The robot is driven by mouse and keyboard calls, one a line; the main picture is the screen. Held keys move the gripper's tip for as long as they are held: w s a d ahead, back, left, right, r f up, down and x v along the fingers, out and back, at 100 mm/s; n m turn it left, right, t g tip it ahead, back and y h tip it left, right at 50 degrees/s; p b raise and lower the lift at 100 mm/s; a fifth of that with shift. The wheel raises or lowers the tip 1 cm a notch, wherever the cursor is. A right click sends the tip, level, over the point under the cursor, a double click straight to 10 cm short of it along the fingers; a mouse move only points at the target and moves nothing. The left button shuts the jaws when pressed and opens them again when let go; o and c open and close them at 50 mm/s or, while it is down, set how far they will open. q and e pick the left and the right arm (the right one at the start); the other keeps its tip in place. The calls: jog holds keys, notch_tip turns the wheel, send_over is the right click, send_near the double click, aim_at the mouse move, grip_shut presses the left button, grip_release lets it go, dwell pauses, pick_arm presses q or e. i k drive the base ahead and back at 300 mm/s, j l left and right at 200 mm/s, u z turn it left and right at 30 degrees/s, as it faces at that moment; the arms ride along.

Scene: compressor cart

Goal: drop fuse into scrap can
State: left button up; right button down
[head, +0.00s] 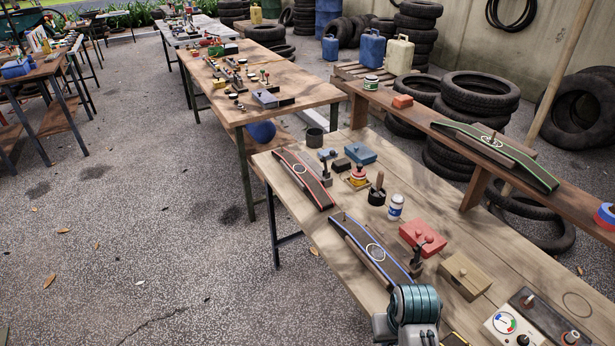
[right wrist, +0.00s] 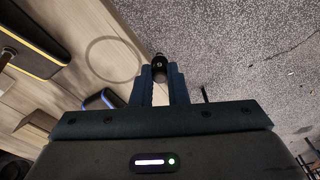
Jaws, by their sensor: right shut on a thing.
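In the right wrist view, my right gripper (right wrist: 160,84) is shut on a small dark piece (right wrist: 158,63) at its fingertips, which I take to be the fuse. Its details are too dark to tell. The gripper hangs near a table edge, with wood to its left and gravel to its right. My left gripper is not in view.
The near table holds a red-edged ramp (head: 304,179), a blue-edged ramp (head: 371,250), a red box (head: 423,238), a wooden box (head: 465,276) and a blue-and-white can (head: 396,206). A bench with a green-edged ramp (head: 494,153) and stacked tyres stand behind. Gravel at left is open.

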aim_at(319, 144)
jog(key=i+j+z, duration=0.1)
jog(key=i+j, duration=1.25)
jog(key=j, duration=0.05)
